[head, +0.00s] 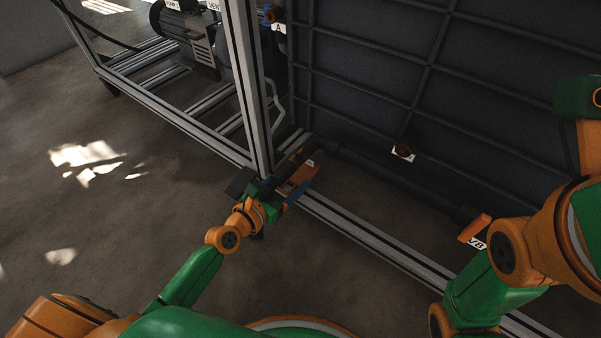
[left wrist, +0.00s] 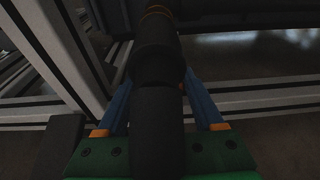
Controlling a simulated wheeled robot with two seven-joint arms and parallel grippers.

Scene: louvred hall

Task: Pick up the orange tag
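A flat orange-brown piece (head: 301,176) shows in the head view just beyond my left gripper, by the foot of the frame post. It may be the orange tag, but I cannot tell for sure. My left gripper (head: 283,186) is close to it and overlaps it in the picture. In the left wrist view its two blue fingers stand apart, with a thick black cylinder running up the middle of the view. That cylinder hides the space between the fingertips. I see no orange tag there, and cannot tell whether the fingers touch anything. My right gripper does not show.
A metal frame post (head: 250,90) rises beside my left gripper. A frame rail (head: 365,240) runs along the floor to the lower right. A dark ribbed tank wall (head: 370,80) stands behind. An orange handle (head: 475,228) with a V8 label is at right. The floor at left is clear.

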